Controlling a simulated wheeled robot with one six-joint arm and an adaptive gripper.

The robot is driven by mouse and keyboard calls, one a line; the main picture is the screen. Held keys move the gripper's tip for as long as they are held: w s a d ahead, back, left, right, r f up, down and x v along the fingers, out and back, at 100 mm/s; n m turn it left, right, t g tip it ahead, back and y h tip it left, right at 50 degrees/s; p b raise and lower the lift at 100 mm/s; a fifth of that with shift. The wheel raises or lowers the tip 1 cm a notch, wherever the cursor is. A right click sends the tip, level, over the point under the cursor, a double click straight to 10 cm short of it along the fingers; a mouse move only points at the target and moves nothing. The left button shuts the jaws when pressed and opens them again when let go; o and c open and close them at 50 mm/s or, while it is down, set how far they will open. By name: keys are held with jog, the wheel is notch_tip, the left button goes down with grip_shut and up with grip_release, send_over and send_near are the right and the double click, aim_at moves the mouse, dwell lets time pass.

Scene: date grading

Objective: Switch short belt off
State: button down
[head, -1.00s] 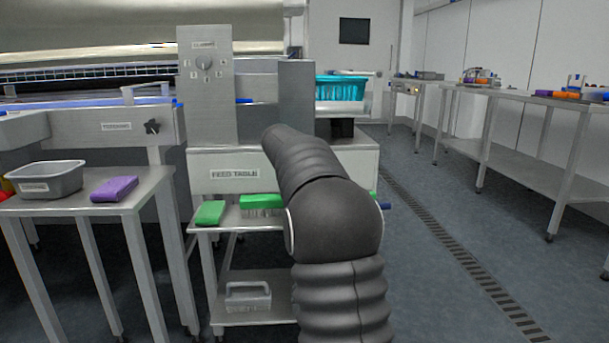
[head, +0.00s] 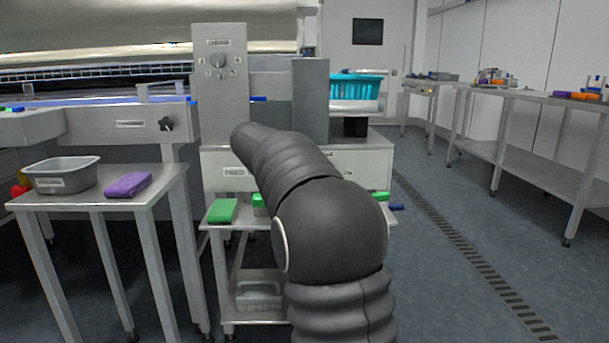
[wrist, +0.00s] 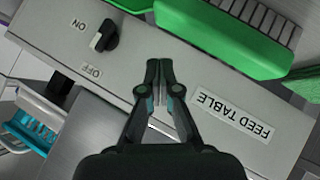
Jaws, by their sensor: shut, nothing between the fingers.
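In the wrist view a black rotary knob (wrist: 105,36) sits on a pale metal panel (wrist: 150,45) between the words ON and OFF. I cannot tell for sure which word it points at. A label on this panel reads FEED TABLE (wrist: 233,114). My gripper (wrist: 159,66) is shut and empty, over the panel, to the right of and below the knob in that view and apart from it. In the head view my arm hides the gripper and this knob; the front panel (head: 212,170) shows beside it. No label reading short belt is legible.
In the head view a dial (head: 218,61) is on an upright metal plate, and another black knob (head: 166,124) on the machine's side. A green brush (wrist: 225,35) lies close by the panel. A side table holds a grey tub (head: 62,176) and a purple block (head: 128,185).

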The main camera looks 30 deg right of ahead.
jog(key=a, duration=0.1)
jog(key=s+a, duration=0.1)
jog(key=shift+a, duration=0.35)
jog(key=shift+r, duration=0.1)
jog(key=s+a+r+y+p, duration=0.1)
jog(key=s+a+p, duration=0.15)
jog(key=s, duration=0.45)
jog(key=s+a+n+y+p, duration=0.1)
jog(key=s+a+y, duration=0.1)
jog(key=s+a, duration=0.35)
jog(key=s+a+r+y+p, duration=0.1)
jog(key=s+a, duration=0.1)
jog(key=s, duration=0.6)
jog(key=s+a+f+y+p, duration=0.2)
jog(key=s+a+f, duration=0.2)
jog(key=s, duration=0.6)
jog(key=s+a+f+n+y+p, duration=0.1)
jog(key=s+a+f, duration=0.3)
jog(key=s, duration=0.6)
jog(key=shift+s+a+g+y+p, duration=0.15)
jog(key=shift+a+g+y+p, duration=0.2)
jog(key=shift+y+p, duration=0.3)
